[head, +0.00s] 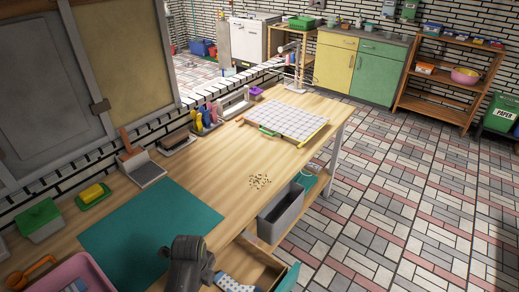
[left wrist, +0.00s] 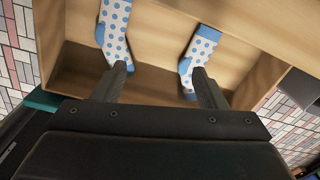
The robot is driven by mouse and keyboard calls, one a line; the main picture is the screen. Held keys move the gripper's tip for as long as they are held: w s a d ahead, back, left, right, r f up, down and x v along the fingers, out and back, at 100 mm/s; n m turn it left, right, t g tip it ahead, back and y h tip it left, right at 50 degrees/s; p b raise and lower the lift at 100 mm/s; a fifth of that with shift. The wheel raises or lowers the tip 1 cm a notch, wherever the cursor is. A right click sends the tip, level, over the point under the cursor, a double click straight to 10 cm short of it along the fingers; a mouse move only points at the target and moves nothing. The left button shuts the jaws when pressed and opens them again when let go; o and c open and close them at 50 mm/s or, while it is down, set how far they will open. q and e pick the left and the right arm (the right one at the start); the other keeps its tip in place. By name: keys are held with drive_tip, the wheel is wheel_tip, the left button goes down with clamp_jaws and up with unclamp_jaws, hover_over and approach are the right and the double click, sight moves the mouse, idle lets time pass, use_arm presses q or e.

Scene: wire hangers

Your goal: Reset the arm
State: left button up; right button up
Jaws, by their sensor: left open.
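My left gripper (left wrist: 161,75) is open in the left wrist view, its two dark fingers wide apart with nothing between them. It points into an open wooden drawer (left wrist: 158,48). Two white socks with blue dots lie in the drawer, one near each fingertip: a left sock (left wrist: 114,25) and a right sock (left wrist: 200,44). I cannot tell whether the fingers touch them. In the head view my left arm (head: 190,262) shows at the bottom edge beside the drawer, and its fingers are hidden. A dotted sock (head: 232,284) shows there too. My right gripper is in neither view.
The wooden worktop (head: 215,185) carries a teal mat (head: 150,228), a pink bin (head: 85,268), a yellow sponge (head: 92,192) and a gridded white board (head: 287,118). Small crumbs (head: 259,181) lie mid-table. A grey bin (head: 282,212) stands under the right edge. The tiled floor to the right is clear.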

use_arm(q)
drive_tip(key=s+a+r+n+t+y, duration=0.15)
drive_tip(key=s+a+r+n, duration=0.25)
drive_tip(key=s+a+n, duration=0.55)
drive_tip(key=s+a+r+n+t, duration=0.2)
drive_tip(key=s+a+r+n, duration=0.3)
drive_tip(key=s+n, duration=0.8)
wheel_tip(320, 180, down, 27)
drive_tip(key=a+g+b, duration=0.2)
drive_tip(key=s+d+f+b, duration=0.1)
drive_tip(key=s+f, duration=1.3)
drive_tip(key=f, duration=0.2)
drive_tip(key=shift+s+d+f+n+g, duration=0.2)
drive_tip(key=shift+d+f+n+g, duration=0.1)
drive_tip(key=shift+d+n+g, duration=0.1)
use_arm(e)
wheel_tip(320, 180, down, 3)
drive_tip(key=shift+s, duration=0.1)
use_arm(q)
drive_tip(key=shift+h, duration=0.25)
